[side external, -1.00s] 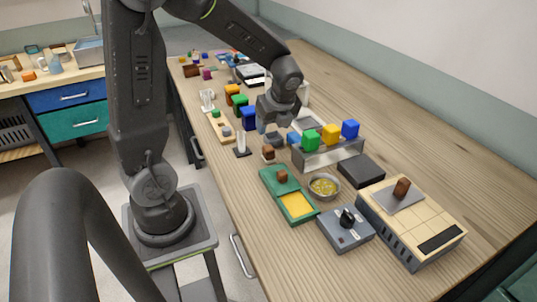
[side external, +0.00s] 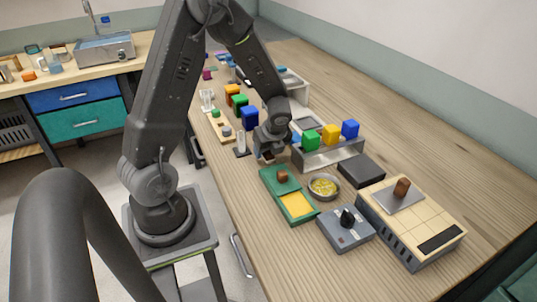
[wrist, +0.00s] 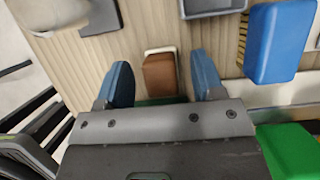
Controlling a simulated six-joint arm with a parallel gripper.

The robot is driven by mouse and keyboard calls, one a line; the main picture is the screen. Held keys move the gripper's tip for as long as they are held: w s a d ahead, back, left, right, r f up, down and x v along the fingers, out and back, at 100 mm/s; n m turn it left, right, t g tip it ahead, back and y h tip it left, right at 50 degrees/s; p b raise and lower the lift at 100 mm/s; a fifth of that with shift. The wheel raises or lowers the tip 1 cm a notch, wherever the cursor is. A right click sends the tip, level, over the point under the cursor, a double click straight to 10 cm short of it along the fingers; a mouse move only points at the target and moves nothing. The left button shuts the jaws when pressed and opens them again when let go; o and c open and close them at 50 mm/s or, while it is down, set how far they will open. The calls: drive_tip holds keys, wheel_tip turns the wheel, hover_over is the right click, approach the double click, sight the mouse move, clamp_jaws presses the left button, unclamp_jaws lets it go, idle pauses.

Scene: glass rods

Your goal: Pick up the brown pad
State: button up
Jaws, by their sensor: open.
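The brown pad (wrist: 160,75) is a small rounded brown block in the wrist view, with a pale rim showing behind it. It lies between the two blue fingertips of my gripper (wrist: 162,82), with a visible gap on each side. My gripper is open and holds nothing. In the side view my gripper (side external: 267,152) is low over the table just behind the green tray, and it hides most of the pad there. Other brown blocks sit on the green tray (side external: 282,175) and on a grey plate (side external: 401,187) at the right.
A grey bin (side external: 328,157) with green, yellow and blue cubes stands close right of my gripper. A metal bowl (side external: 324,187), a dark slab (side external: 361,171) and a grey knob box (side external: 345,230) stand nearer. A clear upright piece (side external: 241,143) is close left. Bare table lies far right.

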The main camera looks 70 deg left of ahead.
drive_tip(key=c, duration=1)
drive_tip(key=shift+r, duration=0.5)
drive_tip(key=r, duration=0.2)
drive_tip(key=s+r, duration=0.1)
drive_tip(key=r, duration=0.1)
drive_tip(key=shift+a, duration=0.4)
drive_tip(key=s+a+r, duration=0.5)
drive_tip(key=s+r, duration=0.1)
drive_tip(key=s, duration=0.3)
drive_tip(key=shift+a, duration=0.25)
